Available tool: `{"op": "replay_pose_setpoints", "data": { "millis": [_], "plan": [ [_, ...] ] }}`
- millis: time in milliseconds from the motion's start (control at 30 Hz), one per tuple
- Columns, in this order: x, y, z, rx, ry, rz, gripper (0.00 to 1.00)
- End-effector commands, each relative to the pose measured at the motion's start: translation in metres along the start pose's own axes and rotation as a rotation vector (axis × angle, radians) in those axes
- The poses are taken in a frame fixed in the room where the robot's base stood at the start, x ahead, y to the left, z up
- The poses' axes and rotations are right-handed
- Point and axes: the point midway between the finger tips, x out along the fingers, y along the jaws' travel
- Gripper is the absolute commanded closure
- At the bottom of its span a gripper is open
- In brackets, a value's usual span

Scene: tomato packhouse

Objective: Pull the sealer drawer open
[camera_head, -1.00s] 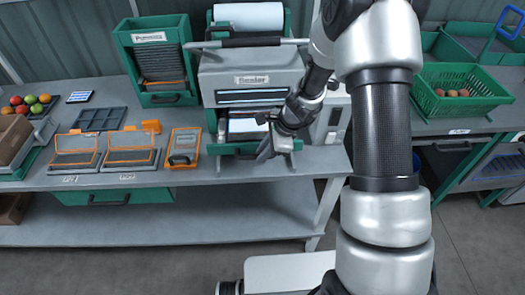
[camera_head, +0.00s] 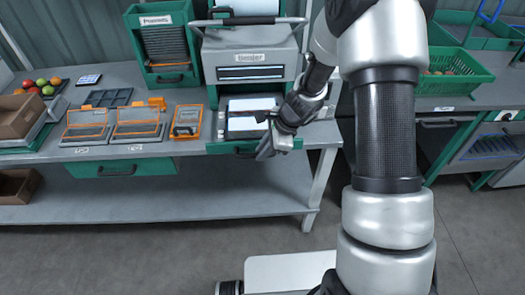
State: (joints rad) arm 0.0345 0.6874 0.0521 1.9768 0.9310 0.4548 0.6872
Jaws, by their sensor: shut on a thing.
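The sealer (camera_head: 250,55) is a grey and green machine with a label on its front, standing on the bench. Its drawer (camera_head: 224,146) is out of the machine's base, with its green front near the bench's front edge. Light contents show inside the drawer. My gripper (camera_head: 264,152) is at the right part of the drawer front and is shut on the handle there. The fingers and wrist hide the handle and the drawer's right end.
Orange-framed trays (camera_head: 138,122) and an orange-rimmed box (camera_head: 186,121) stand left of the sealer. A green dispenser (camera_head: 162,50) stands behind them. A green crate (camera_head: 450,82) is on the right-hand bench. The floor in front is clear.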

Motion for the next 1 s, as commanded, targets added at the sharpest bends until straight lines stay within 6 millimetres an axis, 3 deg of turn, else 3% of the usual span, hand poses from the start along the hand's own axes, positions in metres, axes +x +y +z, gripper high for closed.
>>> {"op": "replay_pose_setpoints", "data": {
  "millis": [267, 300, 400, 767, 1000],
  "plan": [
    [-0.001, -0.001, -0.001, 0.001, 0.001, -0.002, 1.00],
    [-0.001, -0.001, -0.001, 0.001, 0.001, -0.002, 0.81],
    [-0.001, -0.001, -0.001, 0.000, 0.001, -0.002, 0.68],
    [-0.006, -0.001, 0.000, 0.000, 0.001, -0.003, 0.68],
    [-0.049, -0.002, 0.000, -0.001, 0.002, -0.006, 0.68]
  ]
}}
